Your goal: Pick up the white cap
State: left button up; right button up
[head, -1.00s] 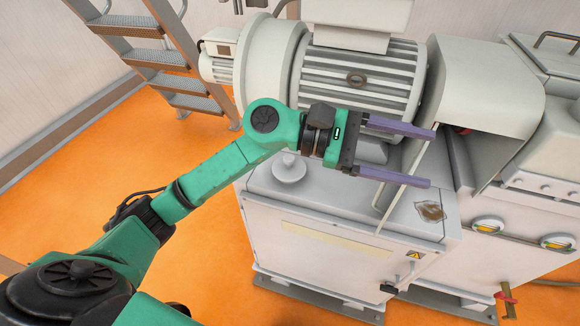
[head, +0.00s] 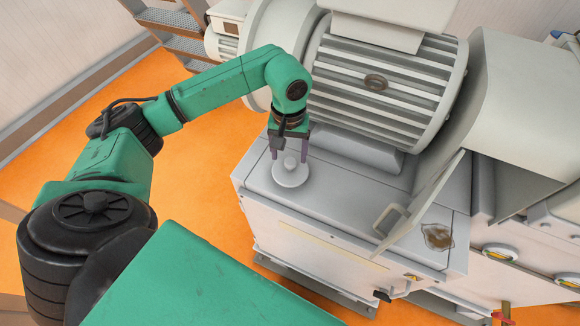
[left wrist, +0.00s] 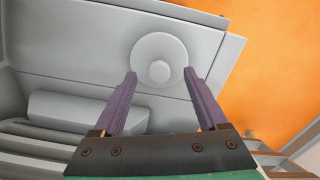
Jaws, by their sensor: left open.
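The white cap (head: 291,172) is a round disc with a small raised knob, on the flat grey top of the machine cabinet near its left corner. It also shows in the left wrist view (left wrist: 158,50), beyond and between the fingertips. My left gripper (head: 290,154) points down at the cap's far edge, its two purple fingers apart. In the left wrist view the open fingers (left wrist: 159,73) lie on either side of the cap's near part, with nothing held. I cannot tell whether they touch it. My right gripper is not in view.
A large ribbed motor (head: 385,85) stands close behind the cap and my left gripper. A raised panel with a handle (head: 390,218) stands to the right on the cabinet top (head: 345,200). Orange floor (head: 200,185) is open on the left.

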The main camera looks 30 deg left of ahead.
aim_at(291, 161)
pick_arm(q)
jog(key=f+p, duration=0.1)
jog(key=f, duration=0.1)
jog(key=w+f+p, duration=0.1)
jog(key=f+p, duration=0.1)
jog(key=shift+w+f, duration=0.1)
jog(key=shift+f, duration=0.55)
jog(key=shift+s+a, duration=0.1)
jog(key=shift+s, duration=0.1)
jog(key=c, duration=0.5)
jog(key=shift+w, duration=0.1)
jog(key=c, duration=0.5)
grip_shut()
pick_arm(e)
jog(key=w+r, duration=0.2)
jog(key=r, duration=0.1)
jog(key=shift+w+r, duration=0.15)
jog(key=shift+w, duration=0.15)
